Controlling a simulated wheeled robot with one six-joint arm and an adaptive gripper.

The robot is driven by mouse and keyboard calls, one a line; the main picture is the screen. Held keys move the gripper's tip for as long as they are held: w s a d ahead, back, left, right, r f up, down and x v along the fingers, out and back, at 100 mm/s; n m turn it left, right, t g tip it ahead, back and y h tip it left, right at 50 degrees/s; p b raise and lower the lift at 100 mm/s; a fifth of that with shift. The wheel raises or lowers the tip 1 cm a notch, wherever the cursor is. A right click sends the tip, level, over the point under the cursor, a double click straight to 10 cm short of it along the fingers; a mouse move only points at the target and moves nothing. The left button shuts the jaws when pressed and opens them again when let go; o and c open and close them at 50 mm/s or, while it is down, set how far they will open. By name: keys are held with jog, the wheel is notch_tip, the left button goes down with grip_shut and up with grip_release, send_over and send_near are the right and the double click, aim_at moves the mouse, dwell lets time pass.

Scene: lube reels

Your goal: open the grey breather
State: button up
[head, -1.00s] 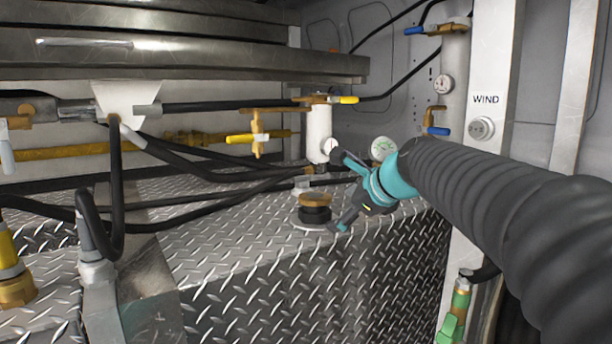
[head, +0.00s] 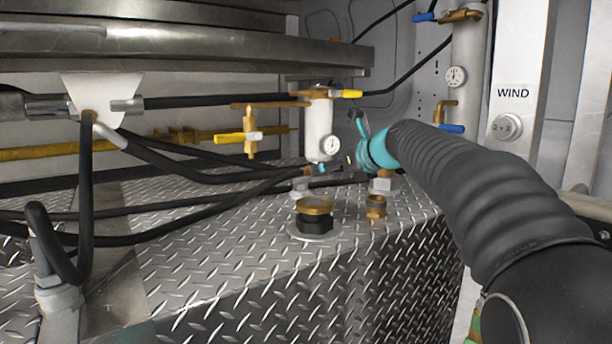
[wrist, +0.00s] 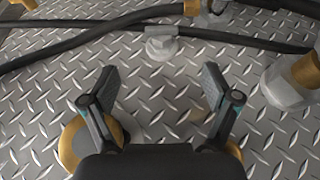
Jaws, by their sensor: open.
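In the head view the grey fitting (head: 300,186) stands behind the black, brass-topped cap, partly crossed by hoses. My gripper (head: 336,143) is open and empty, above the tank's back part near the white filter. Any lid detail on the fitting is too small to tell.
The black cap with brass top (head: 314,217) and a brass fitting (head: 376,207) stand nearby. A grey hex fitting with brass (wrist: 290,82) is at the right. Black hoses (head: 210,203) cross behind.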

aim_at(301, 178)
jog(key=x, duration=1.3)
jog(key=shift+w+a+p, duration=0.1)
jog(key=shift+w+p, duration=0.25)
jog(key=c, duration=1.1)
